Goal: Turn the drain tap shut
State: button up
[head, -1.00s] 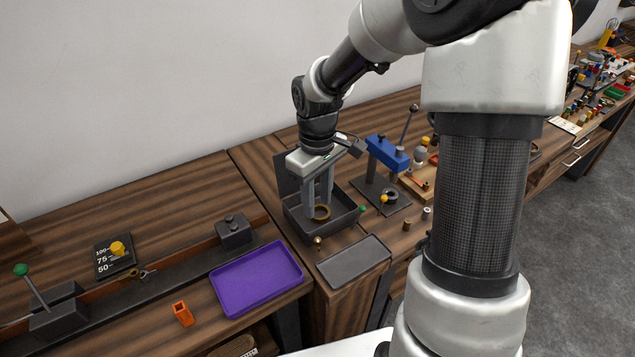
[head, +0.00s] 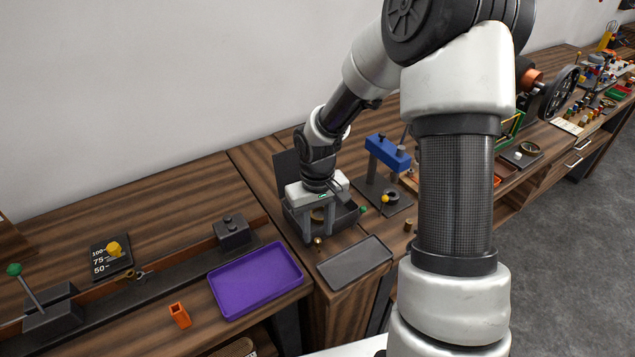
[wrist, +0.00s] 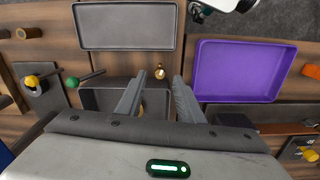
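The drain tap (head: 318,242) is a small brass knob on the front of a dark open box (head: 347,221) with a raised lid. In the wrist view the tap (wrist: 160,72) shows just beyond the fingertips, between their lines. My gripper (head: 317,234) points down over the box front, its two grey fingers spread apart. In the wrist view my gripper (wrist: 159,80) is open with nothing between the tips. I cannot tell whether a finger touches the tap. A brass ring inside the box is partly hidden by the fingers.
A grey tray (head: 355,262) lies in front of the box, and a purple tray (head: 256,280) to its left. A green-knobbed lever (head: 363,209) is at the box's right side. A blue-headed press (head: 388,152) stands behind right.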

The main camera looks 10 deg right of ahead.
notch_tip(320, 180, up, 15)
jog(key=n, duration=0.4)
dwell(0.4)
jog(key=m+b, duration=0.4)
jog(key=b, duration=0.4)
send_near(318, 240)
notch_tip(318, 240, down, 8)
jog(key=shift+f, duration=0.1)
jog(key=shift+c, duration=0.3)
